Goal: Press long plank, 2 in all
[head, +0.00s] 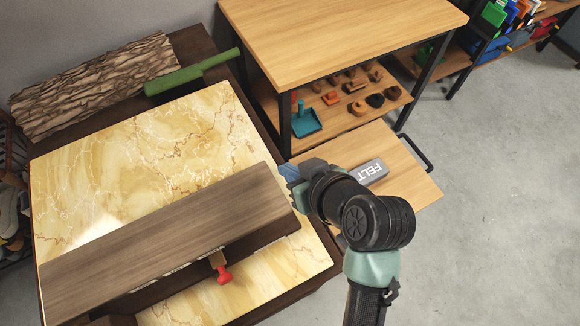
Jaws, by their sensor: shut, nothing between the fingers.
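A long grey-brown plank (165,243) lies at a slant across the yellow marble-patterned worktop (165,140), raised on something dark below it. A second wooden piece, a bark-textured slab (95,85), lies at the back left; I cannot tell whether it counts as a task plank. My gripper (290,176) is shut and empty. In the head view it sits just beyond the plank's right end, near the worktop's right edge. Whether it touches the plank cannot be told.
A red-handled tool (224,273) sticks out below the plank's front edge. A green bar (190,75) lies at the worktop's back edge. A wooden shelf unit (340,35) with small items stands behind. A FELT-labelled block (370,172) lies on a low board beside my arm. Open floor is at right.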

